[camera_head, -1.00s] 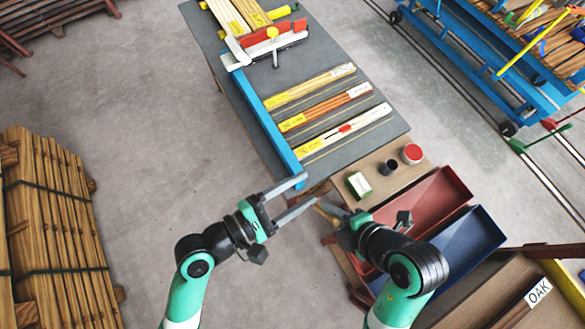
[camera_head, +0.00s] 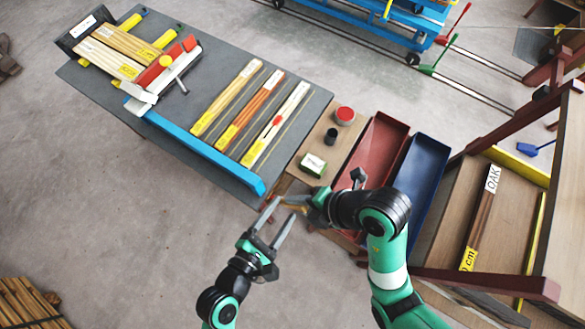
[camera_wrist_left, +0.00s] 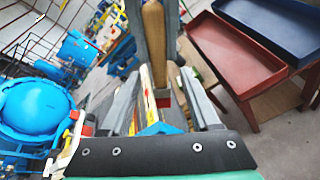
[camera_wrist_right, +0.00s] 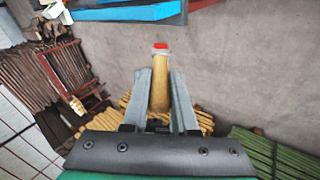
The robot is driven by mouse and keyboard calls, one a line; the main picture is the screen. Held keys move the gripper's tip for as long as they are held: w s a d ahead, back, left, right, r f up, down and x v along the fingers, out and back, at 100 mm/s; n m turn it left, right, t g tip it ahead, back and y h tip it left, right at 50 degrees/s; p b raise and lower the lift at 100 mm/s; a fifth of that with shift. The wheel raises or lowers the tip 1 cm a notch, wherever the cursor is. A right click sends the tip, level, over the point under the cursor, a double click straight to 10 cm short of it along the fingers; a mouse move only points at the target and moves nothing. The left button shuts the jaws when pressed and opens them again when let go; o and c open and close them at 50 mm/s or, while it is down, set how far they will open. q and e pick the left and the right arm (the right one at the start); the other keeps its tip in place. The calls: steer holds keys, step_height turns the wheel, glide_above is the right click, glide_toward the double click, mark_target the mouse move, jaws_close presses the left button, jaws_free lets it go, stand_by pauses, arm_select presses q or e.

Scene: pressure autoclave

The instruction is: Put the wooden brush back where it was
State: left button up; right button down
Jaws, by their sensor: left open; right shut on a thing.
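The wooden brush (camera_wrist_right: 159,88) is a light wooden rod with a red tip in the right wrist view, held between the fingers of my right gripper (camera_wrist_right: 160,78).
The small table carries a green-and-white box (camera_head: 313,165), a dark cup (camera_head: 331,136) and a red-topped tin (camera_head: 345,115). Red (camera_head: 374,150) and blue (camera_head: 424,170) trays lie to its right.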

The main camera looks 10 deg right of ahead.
arm_select(q)
steer(key=x, duration=0.7)
steer(key=shift+s, duration=0.1)
jaws_close()
arm_select(e)
steer(key=c, duration=0.6)
jaws_free()
